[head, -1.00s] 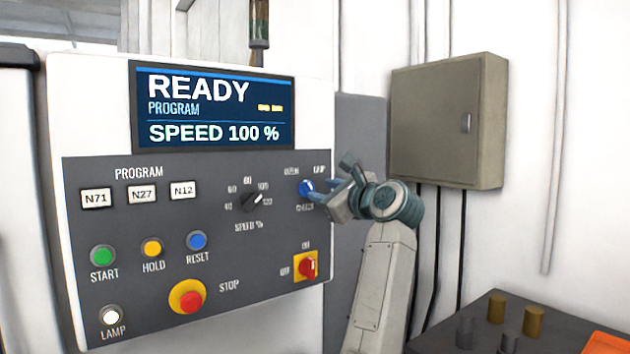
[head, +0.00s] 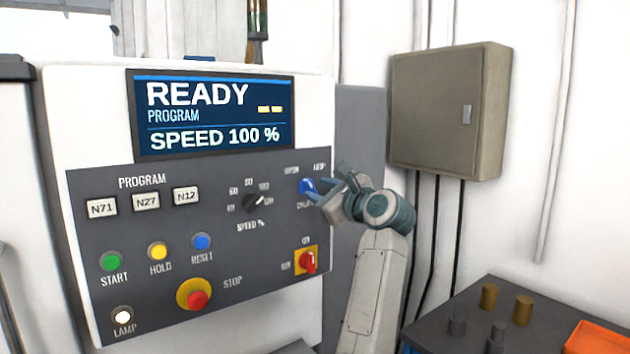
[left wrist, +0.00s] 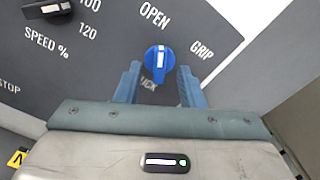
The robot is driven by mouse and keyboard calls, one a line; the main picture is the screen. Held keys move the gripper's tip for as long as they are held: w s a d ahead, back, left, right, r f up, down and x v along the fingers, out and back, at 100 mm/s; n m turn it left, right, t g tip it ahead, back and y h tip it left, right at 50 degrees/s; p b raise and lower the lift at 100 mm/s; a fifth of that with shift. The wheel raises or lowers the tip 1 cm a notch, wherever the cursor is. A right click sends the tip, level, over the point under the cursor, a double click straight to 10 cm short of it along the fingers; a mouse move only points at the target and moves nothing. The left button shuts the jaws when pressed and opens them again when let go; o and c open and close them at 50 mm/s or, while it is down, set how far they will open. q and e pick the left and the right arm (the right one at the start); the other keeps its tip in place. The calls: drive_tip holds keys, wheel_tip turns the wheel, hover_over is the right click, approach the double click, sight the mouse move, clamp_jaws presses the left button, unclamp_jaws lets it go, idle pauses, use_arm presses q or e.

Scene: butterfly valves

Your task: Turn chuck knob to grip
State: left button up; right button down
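The blue chuck knob (head: 306,186) is at the upper right of the grey control panel. In the left wrist view the knob (left wrist: 160,59) has a white mark pointing up, toward the word OPEN; GRIP is printed to its right. My left gripper (head: 326,190) is at the knob, its arm rising from below. In the left wrist view its blue fingers (left wrist: 159,68) are apart, one on each side of the knob, with gaps showing. I cannot tell how far the fingertips reach along the knob. They partly hide the CHUCK label. My right gripper is not in view.
The speed dial (head: 253,203) is left of the knob and a red switch on yellow (head: 306,261) is below it. The stop button (head: 196,298) is lower left. A grey cabinet (head: 445,110) hangs on the wall. A dark table (head: 455,335) holds several small cylinders.

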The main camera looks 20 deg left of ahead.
sight(309, 188)
use_arm(q)
drive_tip(key=shift+w+a+r, duration=0.2)
drive_tip(key=shift+w+a, duration=0.15)
drive_tip(key=shift+a, duration=0.15)
drive_tip(key=shift+w+a+f+p, duration=0.25)
drive_tip(key=shift+w+a+p, duration=0.1)
drive_tip(key=shift+w+a, duration=0.25)
drive_tip(key=shift+s+d, duration=0.1)
drive_tip(key=shift+s, duration=0.05)
drive_tip(key=shift+c, duration=0.5)
clamp_jaws()
drive_tip(key=shift+r, duration=0.1)
